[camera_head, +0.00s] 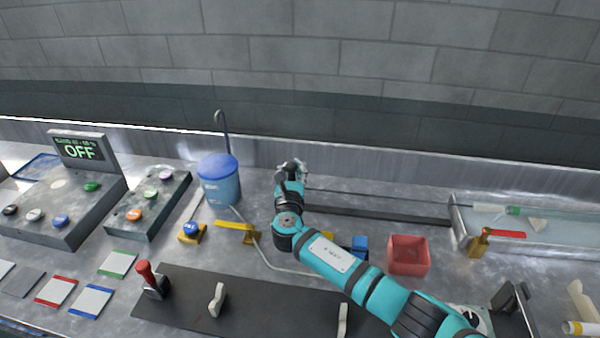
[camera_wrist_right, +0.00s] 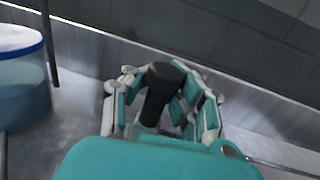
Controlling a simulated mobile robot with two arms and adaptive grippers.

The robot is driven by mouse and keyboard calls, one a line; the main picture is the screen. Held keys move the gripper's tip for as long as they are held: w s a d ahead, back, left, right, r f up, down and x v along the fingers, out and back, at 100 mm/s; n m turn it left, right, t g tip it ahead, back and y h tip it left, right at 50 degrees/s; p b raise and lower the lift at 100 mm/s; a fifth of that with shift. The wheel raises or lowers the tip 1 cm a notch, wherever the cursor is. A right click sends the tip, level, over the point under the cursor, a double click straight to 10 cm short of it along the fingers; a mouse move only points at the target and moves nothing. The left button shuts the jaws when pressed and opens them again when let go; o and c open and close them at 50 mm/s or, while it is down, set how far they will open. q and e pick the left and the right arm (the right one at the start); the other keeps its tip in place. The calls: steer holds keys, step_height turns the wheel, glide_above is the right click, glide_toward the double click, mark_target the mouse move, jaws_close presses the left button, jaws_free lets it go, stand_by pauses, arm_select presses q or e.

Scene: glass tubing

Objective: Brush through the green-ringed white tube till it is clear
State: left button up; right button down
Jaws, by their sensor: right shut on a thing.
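My right gripper (camera_head: 291,168) is at the back middle of the bench, with its arm reaching in from the lower right. In the right wrist view its fingers (camera_wrist_right: 160,108) are closed around a black handle (camera_wrist_right: 162,88). A thin rod (camera_head: 390,197) runs from near the gripper rightward to the tray; it looks like the brush's shaft. The white tube (camera_head: 488,207) with a green ring (camera_head: 513,210) lies at the glassy tray (camera_head: 457,222) on the right. Whether the rod enters the tube, and the tube's inside, cannot be made out. My left gripper is out of view.
A blue-lidded bucket (camera_head: 220,185) stands just left of the gripper. A dark bar (camera_head: 390,215) lies below the rod. A red box (camera_head: 408,256), a brass stand with a red lever (camera_head: 480,243) and button consoles (camera_head: 60,210) are around. A yellow-ringed tube (camera_head: 582,327) is at lower right.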

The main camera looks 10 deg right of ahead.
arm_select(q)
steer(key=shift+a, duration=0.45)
arm_select(e)
steer(key=shift+s+a+f, duration=0.25)
steer(key=shift+a+f, duration=0.1)
steer(key=shift+f, duration=0.1)
steer(key=c, duration=1.6)
jaws_free()
steer(key=o, duration=0.4)
steer(key=shift+s+r, duration=0.25)
steer(key=shift+r, duration=0.1)
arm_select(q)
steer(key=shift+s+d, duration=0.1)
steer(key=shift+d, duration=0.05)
arm_select(e)
steer(key=shift+o, duration=0.2)
steer(key=shift+w+d, duration=0.1)
steer(key=shift+d, duration=0.05)
steer(key=s+a, duration=0.1)
steer(key=s, duration=1.1)
steer(key=shift+a, duration=0.3)
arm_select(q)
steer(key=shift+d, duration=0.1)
arm_select(e)
steer(key=shift+r, duration=0.1)
